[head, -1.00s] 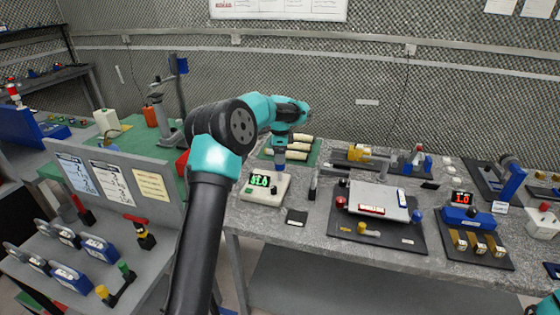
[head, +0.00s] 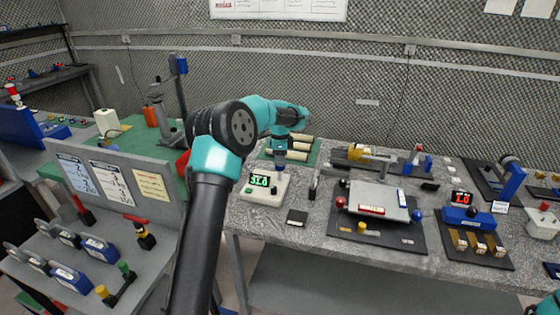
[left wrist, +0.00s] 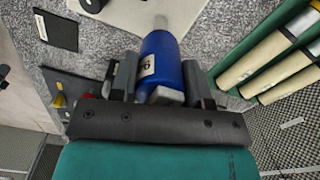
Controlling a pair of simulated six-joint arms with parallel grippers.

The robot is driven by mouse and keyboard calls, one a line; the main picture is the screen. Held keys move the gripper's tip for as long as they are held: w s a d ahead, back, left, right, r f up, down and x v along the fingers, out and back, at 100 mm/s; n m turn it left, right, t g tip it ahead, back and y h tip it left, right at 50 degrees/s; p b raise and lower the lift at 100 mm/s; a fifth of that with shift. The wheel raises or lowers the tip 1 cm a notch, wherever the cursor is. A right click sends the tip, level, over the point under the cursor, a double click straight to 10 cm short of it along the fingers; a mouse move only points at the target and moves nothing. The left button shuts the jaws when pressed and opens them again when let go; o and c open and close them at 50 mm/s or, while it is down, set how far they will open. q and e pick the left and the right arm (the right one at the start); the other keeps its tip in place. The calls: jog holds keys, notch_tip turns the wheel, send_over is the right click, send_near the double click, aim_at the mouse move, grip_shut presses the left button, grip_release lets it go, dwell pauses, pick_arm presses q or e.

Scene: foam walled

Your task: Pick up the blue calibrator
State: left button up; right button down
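The blue calibrator (left wrist: 162,62) is a blue cylinder with a white label and a pale narrow tip, seen large in the left wrist view. My left gripper (left wrist: 160,85) has a dark finger on each side of it, close against its body, and looks shut on it. In the head view my left gripper (head: 281,146) points down at the back of the bench, with the calibrator's blue body (head: 279,163) showing below it. Whether the tip touches the bench cannot be told. My right gripper is out of view; only a bit of teal arm shows at bottom right.
A white meter with a green display (head: 262,188) stands just in front of the gripper. A green mat with pale rolls (head: 300,152) lies close behind it. A small black pad (head: 297,217) and a black board with a grey plate (head: 378,198) lie to the right.

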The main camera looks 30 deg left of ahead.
pick_arm(q)
jog(key=c, duration=0.4)
jog(key=shift+r, duration=0.1)
jog(key=shift+r, duration=1.55)
jog(key=shift+s+d+r, duration=0.1)
jog(key=shift+r, duration=0.1)
jog(key=s+d, duration=0.2)
jog(key=s, duration=0.2)
jog(key=s+d+r, duration=0.1)
jog(key=s+d, duration=0.2)
jog(key=s, duration=0.2)
jog(key=s+d, duration=0.3)
jog(key=s, duration=0.1)
jog(key=shift+s+d+r, duration=0.1)
jog(key=shift+s+r, duration=0.1)
